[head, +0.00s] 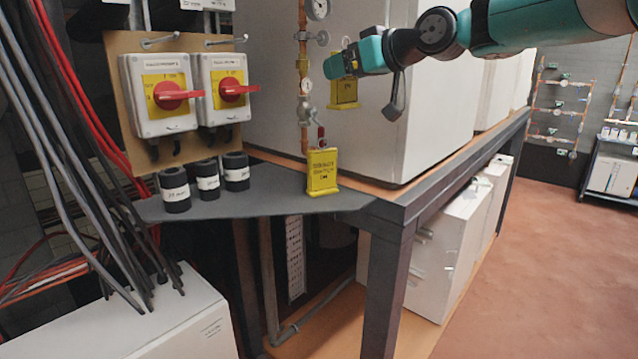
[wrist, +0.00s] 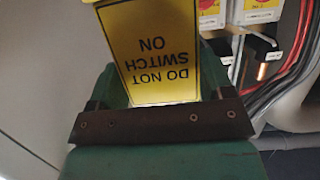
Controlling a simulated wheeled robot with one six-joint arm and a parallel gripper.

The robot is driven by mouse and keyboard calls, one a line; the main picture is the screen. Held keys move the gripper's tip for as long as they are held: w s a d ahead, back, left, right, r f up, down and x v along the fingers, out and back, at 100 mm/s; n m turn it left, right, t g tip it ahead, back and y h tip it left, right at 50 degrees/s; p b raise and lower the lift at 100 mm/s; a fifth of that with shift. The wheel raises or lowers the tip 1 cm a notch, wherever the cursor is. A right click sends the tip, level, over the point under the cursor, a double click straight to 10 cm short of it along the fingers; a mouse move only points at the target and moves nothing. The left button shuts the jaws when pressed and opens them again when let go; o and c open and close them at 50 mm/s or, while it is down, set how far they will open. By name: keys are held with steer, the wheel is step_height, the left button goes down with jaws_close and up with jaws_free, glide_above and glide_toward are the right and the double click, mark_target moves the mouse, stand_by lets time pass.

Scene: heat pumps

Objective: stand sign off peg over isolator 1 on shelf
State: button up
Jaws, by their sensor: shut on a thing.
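My gripper (head: 347,66) is shut on a yellow sign (head: 345,93) and holds it in the air, in front of the white cabinet. In the wrist view the held sign (wrist: 152,45) reads "DO NOT SWITCH ON", upside down in the picture. A second yellow sign (head: 322,172) stands upright on the grey shelf (head: 265,199), near its right end. Two isolators with red handles, left (head: 160,95) and right (head: 224,88), are on a board at left. The left peg (head: 160,41) and right peg (head: 224,42) above them are bare. I cannot read the isolator numbers.
Several black labelled cylinders (head: 207,181) stand on the shelf below the isolators. A copper pipe with gauges (head: 305,88) rises behind the standing sign. Cables (head: 75,150) hang at left. The middle of the shelf is clear.

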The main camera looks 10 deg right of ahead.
steer(key=f+p, duration=0.1)
steer(key=f, duration=0.5)
steer(key=f+p, duration=0.2)
steer(key=f, duration=0.5)
steer(key=f+p, duration=0.1)
steer(key=f, duration=0.5)
steer(key=shift+w+f+p, duration=0.25)
steer(key=shift+f+p, duration=0.05)
steer(key=shift+p, duration=0.05)
steer(key=shift+f, duration=0.15)
steer(key=shift+f+b, duration=0.2)
steer(key=shift+b, duration=0.15)
steer(key=o, duration=0.8)
steer(key=shift+r, duration=0.1)
steer(key=shift+c, duration=0.2)
steer(key=shift+r, duration=0.1)
